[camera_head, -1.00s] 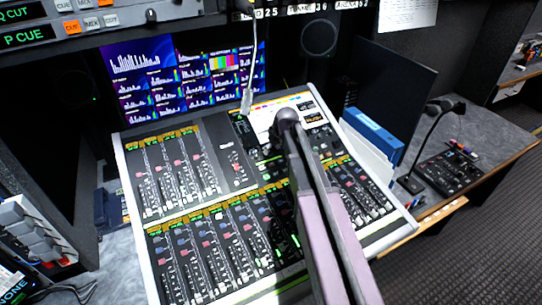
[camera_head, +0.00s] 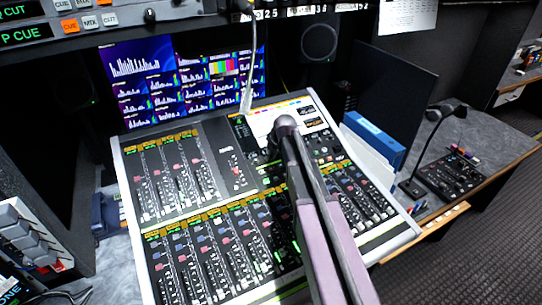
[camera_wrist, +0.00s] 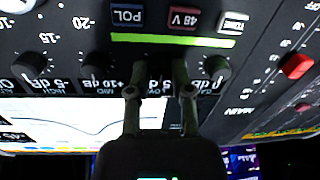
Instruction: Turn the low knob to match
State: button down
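The mixing console (camera_head: 270,290) fills the middle of the head view, and my gripper (camera_head: 286,125) reaches to its upper control area beside the screen. The wrist view shows, upside down, a row of dark round knobs with white dB markings. Knobs show at the far left (camera_wrist: 30,66), left of my fingers (camera_wrist: 95,66) and right of them (camera_wrist: 215,68). My gripper (camera_wrist: 159,72) has its two fingers apart, with a dark gap between the tips. The fingers partly cover the row.
Labelled buttons, POL (camera_wrist: 127,16) and 48V (camera_wrist: 184,19), lie beyond the knobs, with a red button (camera_wrist: 296,66) to the right. A gooseneck microphone (camera_head: 245,90) stands behind the console. A blue binder (camera_head: 374,138) and a black panel (camera_head: 395,90) stand at its right.

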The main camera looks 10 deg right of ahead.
jog(key=shift+m, duration=0.5)
jog(key=m, duration=0.4)
jog(key=shift+s+f+m, duration=0.1)
jog(key=shift+m, duration=0.2)
jog(key=m+t, duration=0.1)
jog(key=m, duration=0.5)
jog(key=shift+b, duration=0.35)
jog(key=shift+s, duration=0.1)
jog(key=c, duration=0.5)
grip_release()
